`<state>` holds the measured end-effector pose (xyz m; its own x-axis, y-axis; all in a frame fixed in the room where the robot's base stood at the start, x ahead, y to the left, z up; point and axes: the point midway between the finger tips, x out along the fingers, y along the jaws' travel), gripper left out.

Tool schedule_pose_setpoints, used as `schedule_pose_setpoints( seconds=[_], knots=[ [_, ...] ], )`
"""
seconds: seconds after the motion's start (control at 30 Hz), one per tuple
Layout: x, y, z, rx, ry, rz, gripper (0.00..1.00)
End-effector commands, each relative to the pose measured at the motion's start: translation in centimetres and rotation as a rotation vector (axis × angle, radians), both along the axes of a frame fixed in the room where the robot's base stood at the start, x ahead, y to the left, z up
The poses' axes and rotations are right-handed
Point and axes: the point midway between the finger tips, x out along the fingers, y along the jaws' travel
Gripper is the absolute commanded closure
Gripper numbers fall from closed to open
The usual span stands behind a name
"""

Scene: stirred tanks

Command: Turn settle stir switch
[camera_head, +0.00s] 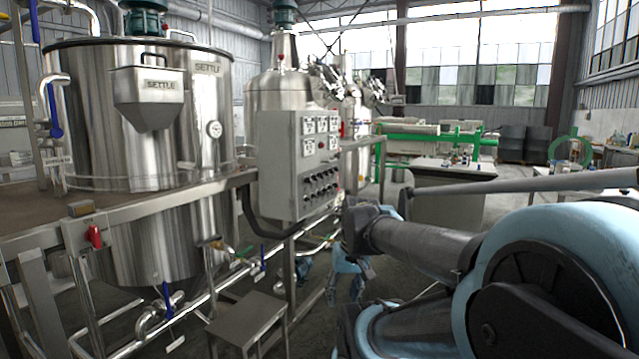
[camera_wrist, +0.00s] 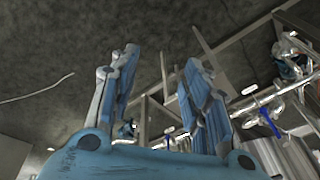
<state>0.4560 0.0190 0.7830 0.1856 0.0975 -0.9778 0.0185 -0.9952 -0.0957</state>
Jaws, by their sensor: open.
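A grey control panel (camera_head: 293,165) stands in the middle of the head view, with several gauges on its upper part and rows of dark switches (camera_head: 320,187) on its lower part. The labels are too small to tell which switch is the settle stir one. The settle tank (camera_head: 95,110), large and steel, stands to the left with SETTLE plates on it. My gripper (camera_head: 345,285) hangs low, to the right of and below the panel, apart from it. In the wrist view my gripper (camera_wrist: 155,90) is open and empty, its two blue fingers spread. The panel does not show in the wrist view.
A metal step (camera_head: 245,318) stands on the floor below the panel. Pipes with blue-handled valves (camera_head: 165,292) run low under the tank. A platform edge (camera_head: 150,205) juts out left of the panel. A bench (camera_head: 450,185) stands farther back right.

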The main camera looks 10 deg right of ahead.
Motion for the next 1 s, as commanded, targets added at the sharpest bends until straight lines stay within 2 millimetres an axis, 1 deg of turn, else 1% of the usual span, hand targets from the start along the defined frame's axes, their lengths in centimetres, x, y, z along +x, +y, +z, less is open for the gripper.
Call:
schedule_pose_setpoints(
  seconds=[0.03,0.17,0.3,0.53,0.73,0.87,1.0],
  knots=[
    [1.1,0.5,0.9,0.034,0.0,-0.007,0.57],
    [3.9,1.9,2.9,0.137,-0.003,-0.011,0.57],
    [7.4,3.1,5.0,0.248,-0.017,-0.016,0.57],
    [13.8,3.9,8.5,0.428,-0.058,-0.022,0.57],
    [19.7,3.4,11.2,0.578,-0.116,-0.026,0.57],
    [23.6,2.5,12.8,0.674,-0.164,-0.027,0.57],
    [27.8,1.0,14.3,0.773,-0.223,-0.027,0.57]
  ],
)
